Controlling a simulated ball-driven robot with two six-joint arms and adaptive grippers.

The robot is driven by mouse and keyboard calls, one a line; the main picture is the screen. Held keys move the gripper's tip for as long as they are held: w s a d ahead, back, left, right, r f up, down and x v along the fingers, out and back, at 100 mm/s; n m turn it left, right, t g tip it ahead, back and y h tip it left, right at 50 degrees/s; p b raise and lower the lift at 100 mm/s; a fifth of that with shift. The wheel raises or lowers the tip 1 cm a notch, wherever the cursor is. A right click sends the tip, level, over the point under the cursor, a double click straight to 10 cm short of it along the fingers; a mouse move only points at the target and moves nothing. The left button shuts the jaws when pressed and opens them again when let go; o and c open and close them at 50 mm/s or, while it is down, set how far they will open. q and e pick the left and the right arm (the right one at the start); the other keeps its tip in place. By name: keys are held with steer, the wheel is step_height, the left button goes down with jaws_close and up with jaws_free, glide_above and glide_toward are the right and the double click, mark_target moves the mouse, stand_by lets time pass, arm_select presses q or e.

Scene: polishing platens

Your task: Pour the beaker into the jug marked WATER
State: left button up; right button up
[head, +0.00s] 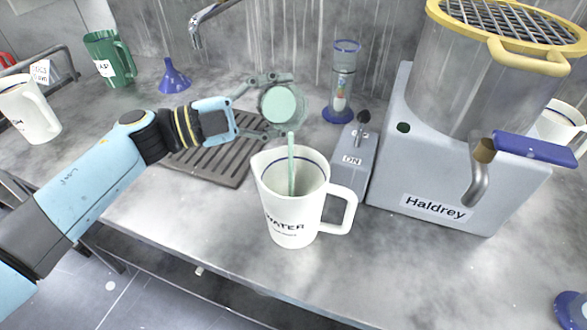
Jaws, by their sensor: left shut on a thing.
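The white jug marked WATER (285,222) stands upright on the grey bench, its handle to the right. My left gripper (272,105) is shut on the beaker (283,104), behind and above the jug. The beaker shows as a round pale green face, and its walls are hard to make out. A thin pale green strip (291,165) runs from just below the beaker's near edge down into the jug's mouth. I cannot tell whether it is a stream of liquid or a rod. The level inside the jug is not clear. My right gripper is not in view.
A slatted drain (215,160) lies behind the jug. A grey switch box (352,160) and the Haldrey machine (425,175) stand to the right. A blue funnel (173,78), green jug (110,58) and another white jug (28,108) stand left. The bench front is clear.

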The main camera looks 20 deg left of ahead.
mark_target(307, 108)
arm_select(q)
steer(key=shift+s+r+m+b, duration=0.1)
steer(key=shift+r+m+b, duration=0.3)
steer(key=shift+m+b, duration=0.65)
stand_by(0.5)
steer(key=shift+s+d+f+m+b, duration=0.35)
steer(key=shift+s+d+m+b, duration=0.2)
steer(key=shift+m, duration=0.3)
stand_by(0.5)
steer(key=shift+s+r+m+g, duration=0.2)
steer(key=shift+r+m+g, duration=0.15)
steer(key=shift+m, duration=0.55)
stand_by(0.5)
steer(key=shift+s+d+f+m+b, duration=0.1)
steer(key=shift+s+f+m+b, duration=0.1)
steer(key=shift+m+b, duration=0.35)
steer(key=shift+s+d+f+m+b, duration=0.1)
steer(key=shift+f+m+b, duration=0.05)
steer(key=shift+m+b, duration=0.4)
steer(key=shift+s+d+r+m+h+b, duration=0.2)
steer(key=shift+r+m+b, duration=0.1)
steer(key=shift+m, duration=0.4)
steer(key=shift+s+d+r+m+h+b, duration=0.1)
steer(key=shift+s+d+r+m+b, duration=0.15)
steer(key=shift+m, duration=0.45)
stand_by(1.2)
